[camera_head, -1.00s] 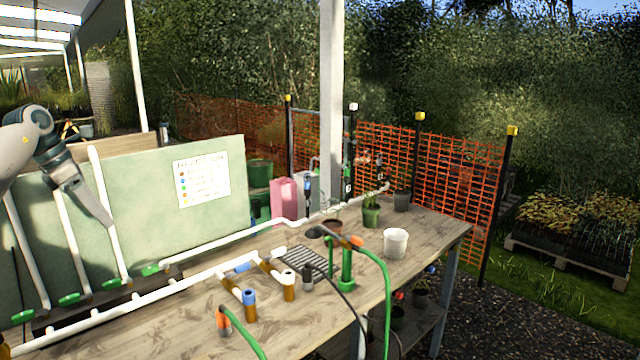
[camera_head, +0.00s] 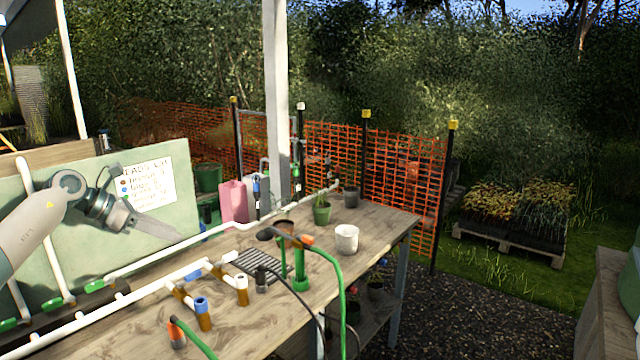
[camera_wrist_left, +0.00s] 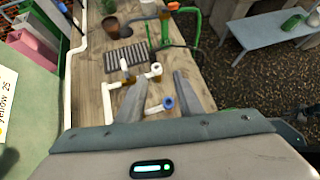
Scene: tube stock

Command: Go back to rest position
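My left arm comes in from the left in the head view. Its gripper (camera_head: 178,236) hangs in front of the pale green board, above the back part of the wooden bench (camera_head: 375,240). In the left wrist view, the two grey fingers of the left gripper (camera_wrist_left: 161,76) stand apart with nothing held between them. Beyond them on the bench lie white pipe pieces (camera_wrist_left: 108,100) and a blue-ringed fitting (camera_wrist_left: 168,102). My right gripper is in neither view.
The green board (camera_head: 165,215) with a colour list stands behind the bench. White pipes, a black grate (camera_head: 262,266), a white pot (camera_head: 346,238) and a green hose (camera_head: 341,290) occupy the bench. Another surface (camera_head: 610,305) edges in at right, with gravel between.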

